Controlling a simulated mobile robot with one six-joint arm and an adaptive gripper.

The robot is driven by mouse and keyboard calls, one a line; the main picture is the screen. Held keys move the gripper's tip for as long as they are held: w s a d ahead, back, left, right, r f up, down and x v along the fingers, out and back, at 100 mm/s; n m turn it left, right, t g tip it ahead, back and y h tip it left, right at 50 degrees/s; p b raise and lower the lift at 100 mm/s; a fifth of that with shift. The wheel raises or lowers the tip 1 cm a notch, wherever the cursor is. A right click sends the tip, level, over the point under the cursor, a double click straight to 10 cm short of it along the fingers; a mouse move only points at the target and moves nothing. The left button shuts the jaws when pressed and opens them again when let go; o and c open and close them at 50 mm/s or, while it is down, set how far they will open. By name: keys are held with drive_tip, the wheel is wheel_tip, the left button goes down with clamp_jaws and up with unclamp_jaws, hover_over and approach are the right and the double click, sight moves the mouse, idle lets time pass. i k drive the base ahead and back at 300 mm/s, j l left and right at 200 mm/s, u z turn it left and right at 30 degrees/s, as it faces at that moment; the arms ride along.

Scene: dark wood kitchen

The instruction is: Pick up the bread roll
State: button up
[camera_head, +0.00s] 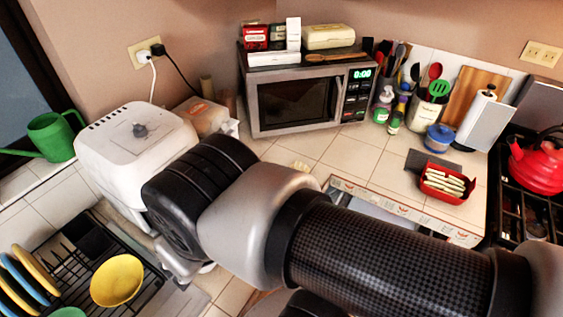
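I cannot make out the bread roll for certain. A wrapped, bread-like package (200,116) sits between the white appliance and the microwave. My arm crosses the foreground from the lower right to the middle and hides part of the counter. My gripper is not in view.
A white bread-maker-like appliance (136,145) stands left of my arm. The microwave (301,98) is at the back. A red tray (446,183) and red kettle (538,164) are at the right. A dish rack holds a yellow bowl (117,280). Tiles (345,152) before the microwave are mostly clear.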

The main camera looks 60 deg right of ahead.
sight(301, 167)
drive_tip(key=z, duration=1.9)
drive_tip(key=i+l+u, duration=0.35)
drive_tip(key=l, duration=0.2)
drive_tip(key=i+l+u, duration=0.15)
drive_tip(key=l, duration=0.2)
drive_tip(key=i+l+u, duration=0.2)
drive_tip(key=l, duration=0.15)
drive_tip(key=i+l+u, duration=0.15)
drive_tip(key=l, duration=0.2)
